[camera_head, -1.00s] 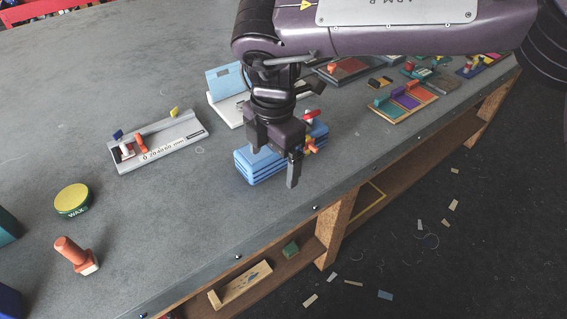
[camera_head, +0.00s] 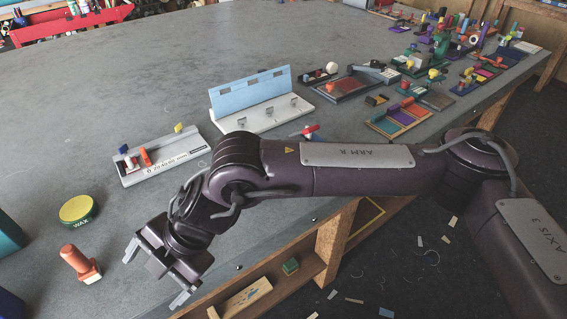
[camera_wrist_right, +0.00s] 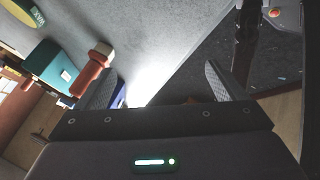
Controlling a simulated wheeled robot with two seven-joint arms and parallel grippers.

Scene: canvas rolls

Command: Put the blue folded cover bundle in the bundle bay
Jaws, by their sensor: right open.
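The blue folded cover bundle does not show now; my right arm covers the place where it lay earlier. My right gripper (camera_head: 153,276) is open and empty over the table's front edge, to the right of an orange-handled block (camera_head: 80,262). Its spread fingers also show in the right wrist view (camera_wrist_right: 160,85), with nothing between them. No bundle bay is clearly marked. A white stand with a light-blue back panel (camera_head: 250,91) stands behind my arm. My left gripper is not in view.
A grey gauge tray (camera_head: 185,151) lies left of the stand. A yellow-topped wax tin (camera_head: 78,210) is near the left edge. Colourful trays, including a three-coloured one (camera_head: 400,119), crowd the right side. A shelf (camera_head: 290,285) lies below the tabletop.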

